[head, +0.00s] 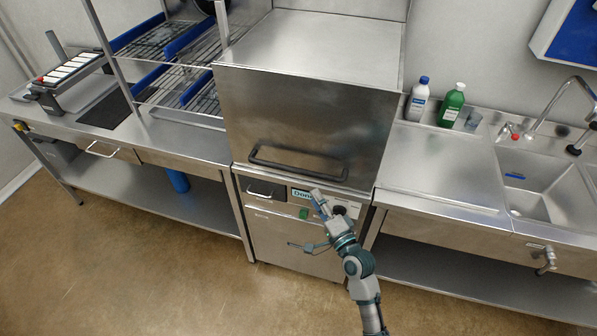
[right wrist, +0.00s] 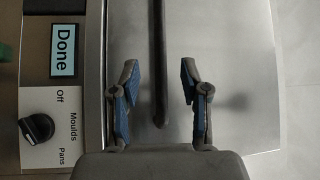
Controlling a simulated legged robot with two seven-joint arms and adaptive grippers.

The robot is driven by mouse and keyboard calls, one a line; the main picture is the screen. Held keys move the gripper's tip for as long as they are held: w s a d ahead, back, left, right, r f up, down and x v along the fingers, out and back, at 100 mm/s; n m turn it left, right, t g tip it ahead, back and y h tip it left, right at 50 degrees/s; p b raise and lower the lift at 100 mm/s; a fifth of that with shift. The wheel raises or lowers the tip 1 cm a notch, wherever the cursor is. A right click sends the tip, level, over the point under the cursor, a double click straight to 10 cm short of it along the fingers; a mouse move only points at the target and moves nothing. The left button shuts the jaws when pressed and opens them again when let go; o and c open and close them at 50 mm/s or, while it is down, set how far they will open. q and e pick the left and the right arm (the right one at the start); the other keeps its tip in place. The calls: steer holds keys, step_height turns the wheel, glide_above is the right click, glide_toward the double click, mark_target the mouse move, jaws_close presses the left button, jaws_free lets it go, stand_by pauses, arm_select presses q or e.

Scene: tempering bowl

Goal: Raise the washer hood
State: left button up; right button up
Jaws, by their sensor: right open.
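The washer hood (head: 300,110) is a large stainless steel box in the middle of the head view, down with its lower front edge just above the control panel (head: 280,193). A long black bar handle (head: 297,167) runs across its lower front. My right gripper (head: 317,194) is in front of the control panel, just below the handle's right part. In the right wrist view, the gripper (right wrist: 160,82) is open, and the dark handle bar (right wrist: 159,40) lies between its blue-padded fingers with a gap on each side. I cannot tell its depth from the bar. My left gripper is out of view.
The panel has a display (right wrist: 64,50) reading "Done" and a black knob (right wrist: 37,128). Left is a counter with wire racks (head: 200,95). Right are a white bottle (head: 418,98), a green bottle (head: 451,105) and a sink (head: 545,190) with a faucet.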

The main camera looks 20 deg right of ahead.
mark_target(302, 174)
steer(key=x, duration=1)
steer(key=shift+w+d+f+b, duration=0.1)
steer(key=shift+w+d+b, duration=0.05)
steer(key=shift+w+b, duration=0.15)
steer(key=shift+w, duration=0.4)
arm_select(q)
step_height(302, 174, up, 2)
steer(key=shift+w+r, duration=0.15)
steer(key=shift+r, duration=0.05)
arm_select(e)
steer(key=shift+a, duration=0.25)
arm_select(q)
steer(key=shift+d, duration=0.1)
arm_select(e)
jaws_close()
